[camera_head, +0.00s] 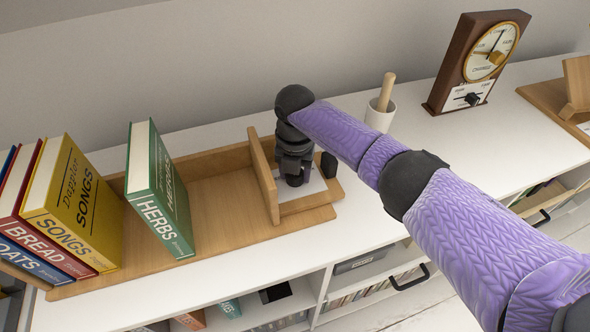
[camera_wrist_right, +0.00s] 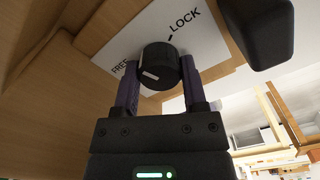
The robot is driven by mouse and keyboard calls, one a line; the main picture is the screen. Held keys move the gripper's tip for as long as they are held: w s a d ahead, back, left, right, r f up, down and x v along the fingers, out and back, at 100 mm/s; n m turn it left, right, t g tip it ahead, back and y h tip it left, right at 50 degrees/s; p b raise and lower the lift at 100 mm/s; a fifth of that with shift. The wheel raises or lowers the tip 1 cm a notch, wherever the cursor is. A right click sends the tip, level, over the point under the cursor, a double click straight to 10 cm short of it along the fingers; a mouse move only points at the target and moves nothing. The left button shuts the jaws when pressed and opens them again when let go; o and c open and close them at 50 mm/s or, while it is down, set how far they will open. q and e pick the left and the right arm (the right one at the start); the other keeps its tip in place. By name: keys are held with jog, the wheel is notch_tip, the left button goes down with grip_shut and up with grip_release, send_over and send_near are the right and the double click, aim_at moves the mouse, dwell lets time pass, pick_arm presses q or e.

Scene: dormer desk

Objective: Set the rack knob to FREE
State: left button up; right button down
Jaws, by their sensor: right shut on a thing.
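The rack (camera_head: 215,190) is a wooden book rack on the white desk, with an upright end board (camera_head: 262,175). In the right wrist view the black round knob (camera_wrist_right: 157,58) sits on a white plate (camera_wrist_right: 205,40) labelled LOCK at upper right and FREE at left. A white mark on the knob's side faces lower left, nearer FREE than LOCK. My right gripper (camera_wrist_right: 160,78) is shut on the knob, one finger on each side. In the head view the gripper (camera_head: 295,172) points down at the plate and hides the knob. My left gripper is out of view.
A green HERBS book (camera_head: 160,190) leans in the rack, with a yellow SONGS book (camera_head: 72,205) and others at left. A black rounded piece (camera_head: 328,165) stands close beside my gripper. A white cup with a pestle (camera_head: 380,115) and a brown clock (camera_head: 480,60) stand behind.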

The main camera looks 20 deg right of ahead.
jog(key=n, duration=0.3)
jog(key=shift+n, duration=0.3)
jog(key=shift+n+b, duration=0.3)
jog(key=shift+n, duration=1.9)
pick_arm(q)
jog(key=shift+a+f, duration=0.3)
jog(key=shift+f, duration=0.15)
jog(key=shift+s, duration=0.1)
pick_arm(e)
jog(key=shift+n, duration=0.3)
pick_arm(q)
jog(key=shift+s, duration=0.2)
pick_arm(e)
jog(key=shift+c, duration=0.7)
grip_release()
